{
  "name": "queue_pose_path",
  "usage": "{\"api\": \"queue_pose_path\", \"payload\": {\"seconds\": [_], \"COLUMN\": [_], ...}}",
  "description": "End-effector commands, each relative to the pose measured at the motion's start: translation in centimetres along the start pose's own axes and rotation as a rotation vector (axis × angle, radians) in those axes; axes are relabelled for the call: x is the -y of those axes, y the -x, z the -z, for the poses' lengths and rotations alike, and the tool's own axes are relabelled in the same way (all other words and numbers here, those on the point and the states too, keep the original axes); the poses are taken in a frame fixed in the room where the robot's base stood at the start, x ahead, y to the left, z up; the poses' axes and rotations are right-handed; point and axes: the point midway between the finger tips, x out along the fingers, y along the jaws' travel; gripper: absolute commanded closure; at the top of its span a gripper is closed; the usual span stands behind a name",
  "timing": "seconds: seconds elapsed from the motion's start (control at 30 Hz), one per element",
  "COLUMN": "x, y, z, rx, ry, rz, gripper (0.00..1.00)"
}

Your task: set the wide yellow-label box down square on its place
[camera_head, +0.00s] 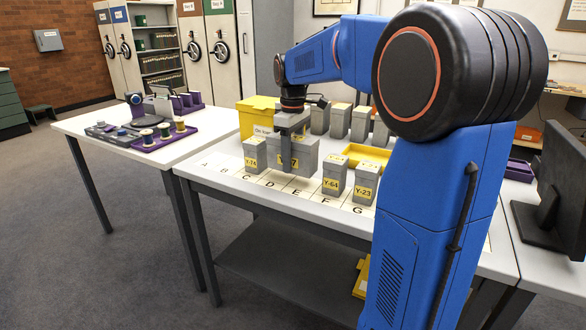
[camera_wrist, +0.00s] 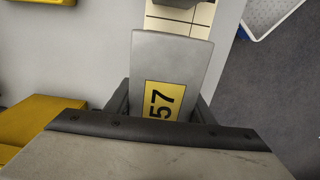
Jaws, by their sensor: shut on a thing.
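The wide grey box (camera_head: 306,158) with a yellow label is in my gripper (camera_head: 291,158), over the middle of the lettered strip (camera_head: 283,184) near D and E. A finger covers part of its label in the head view. In the wrist view the box (camera_wrist: 172,60) shows its yellow label reading 57, with the dark jaws at its two sides. The box looks upright. I cannot tell whether its base touches the table.
Narrow box Y-74 (camera_head: 255,155) stands to the left; Y-64 (camera_head: 335,174) and Y-23 (camera_head: 365,184) stand to the right. A yellow box (camera_head: 258,108), a yellow tray (camera_head: 368,153) and several grey boxes stand behind. The strip's front cells look bare.

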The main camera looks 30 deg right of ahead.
Motion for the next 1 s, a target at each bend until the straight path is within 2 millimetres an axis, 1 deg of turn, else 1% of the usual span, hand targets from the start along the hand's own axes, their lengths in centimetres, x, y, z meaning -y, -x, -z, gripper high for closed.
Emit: {"api": "queue_pose_path", "payload": {"seconds": [0.2, 0.27, 0.67, 0.7, 0.77, 1.0], "x": [0.1, 0.0, 0.0, 0.0, 0.0, 0.0], "y": [-2.6, -3.1, -3.6, -3.6, -3.6, -3.6], "z": [-0.1, -0.1, 0.0, 0.0, 0.0, 0.0], "rx": [0.002, 0.001, 0.0, 0.001, 0.001, 0.001], "ry": [0.0, 0.0, 0.0, 0.0, 0.0, 0.0], "rz": [0.002, 0.001, 0.0, 0.001, 0.001, 0.001], "gripper": [0.89, 0.89, 0.89, 0.47, 0.33, 0.33]}}
